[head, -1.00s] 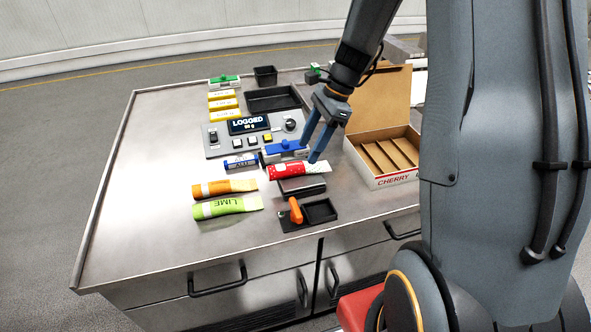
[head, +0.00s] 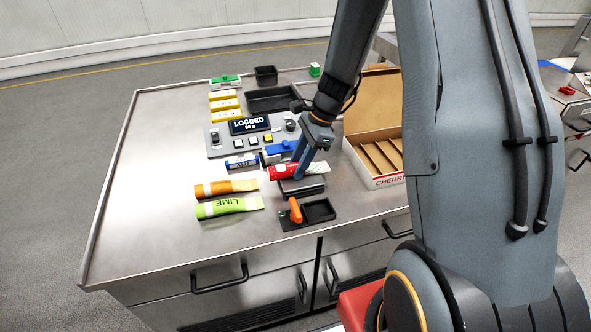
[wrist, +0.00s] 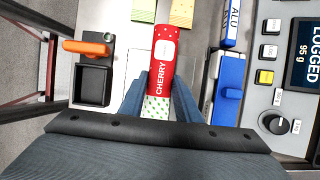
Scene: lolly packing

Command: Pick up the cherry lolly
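The cherry lolly (head: 281,172) is a red packet with white dots and a pale green-dotted end. It lies across the small scale (head: 305,187) near the table's front. In the wrist view the lolly (wrist: 161,62) points away from me, its CHERRY label readable. My gripper (head: 302,172) is down at the lolly. In the wrist view its blue fingers (wrist: 160,82) stand one on each side of the packet, near its dotted end. They look open, with little room beside the packet; contact is not clear.
The blue-topped device (head: 281,148) stands close behind the lolly. An orange-handled black tray unit (head: 318,211) is in front. Orange (head: 226,187) and lime (head: 229,207) lollies lie left. The open cherry box (head: 374,183) stands right. The table's left side is clear.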

